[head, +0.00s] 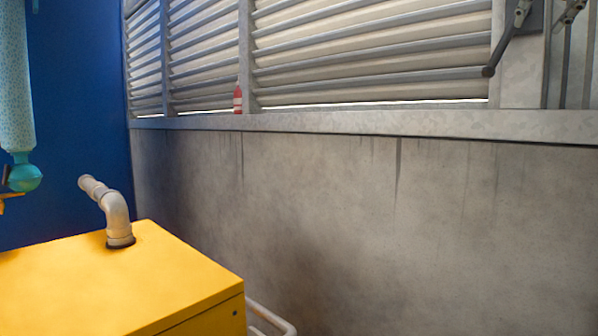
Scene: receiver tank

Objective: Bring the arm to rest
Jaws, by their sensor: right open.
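My right arm, a pale blue speckled link with a teal rounded joint, hangs down at the left edge of the head view. What shows of my right gripper (9,197) is a small orange and dark part at that edge; the rest is cut off by the frame. It is open, and I see nothing held in it. My left gripper is not in view.
The yellow box (130,285) with a bent pale pipe (116,215) stands at lower left. A red bottle (238,99) stands on the ledge (330,121) below the louvres (370,55). Grey levers (507,38) are at top right. A stained wall (400,230) fills the right.

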